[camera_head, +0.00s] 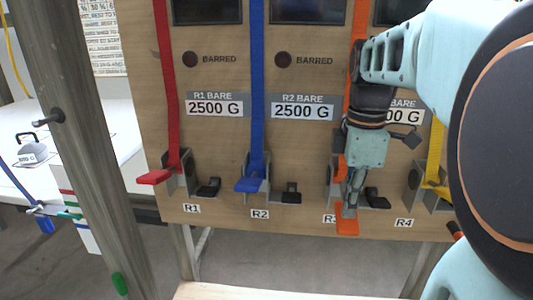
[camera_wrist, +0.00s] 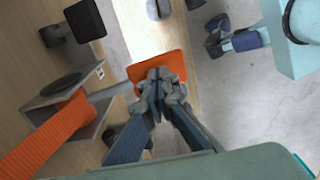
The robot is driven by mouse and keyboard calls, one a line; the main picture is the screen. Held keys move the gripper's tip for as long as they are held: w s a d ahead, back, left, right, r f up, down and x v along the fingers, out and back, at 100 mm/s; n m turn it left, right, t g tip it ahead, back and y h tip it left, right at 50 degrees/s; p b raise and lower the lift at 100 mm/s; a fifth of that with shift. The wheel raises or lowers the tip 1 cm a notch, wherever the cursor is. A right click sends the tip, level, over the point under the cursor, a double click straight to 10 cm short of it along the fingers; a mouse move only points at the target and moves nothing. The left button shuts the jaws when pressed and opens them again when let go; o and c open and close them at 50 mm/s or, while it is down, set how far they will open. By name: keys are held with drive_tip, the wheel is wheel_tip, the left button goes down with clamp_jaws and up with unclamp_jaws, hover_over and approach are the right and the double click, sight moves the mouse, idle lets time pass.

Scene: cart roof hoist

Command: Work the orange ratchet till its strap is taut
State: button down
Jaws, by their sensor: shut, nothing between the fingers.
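The orange ratchet's handle (camera_head: 346,224) sticks out low at the R3 station on the wooden panel, with its flat orange end pointing down. The orange strap (camera_head: 358,25) runs down from above to this ratchet, partly hidden behind my arm. My gripper (camera_head: 350,210) is shut and empty, pointing down with its fingertips at the orange handle. In the wrist view the fingertips (camera_wrist: 158,78) overlap the orange handle plate (camera_wrist: 172,64); whether they touch it I cannot tell. The orange strap (camera_wrist: 45,135) enters the grey bracket (camera_wrist: 85,118) at the left.
A red ratchet (camera_head: 155,177), a blue ratchet (camera_head: 250,184) and a yellow strap (camera_head: 437,150) hang on the same panel. Black pedals (camera_head: 377,198) sit beside the ratchets. A wooden post (camera_head: 80,140) stands at the left.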

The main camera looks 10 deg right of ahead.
wheel_tip(320, 180, up, 9)
drive_tip(key=p, duration=0.8)
drive_tip(key=shift+w, duration=0.15)
idle(0.3)
wheel_tip(320, 180, up, 6)
drive_tip(key=p, duration=0.5)
drive_tip(key=shift+f, duration=0.1)
drive_tip(key=shift+d, duration=0.1)
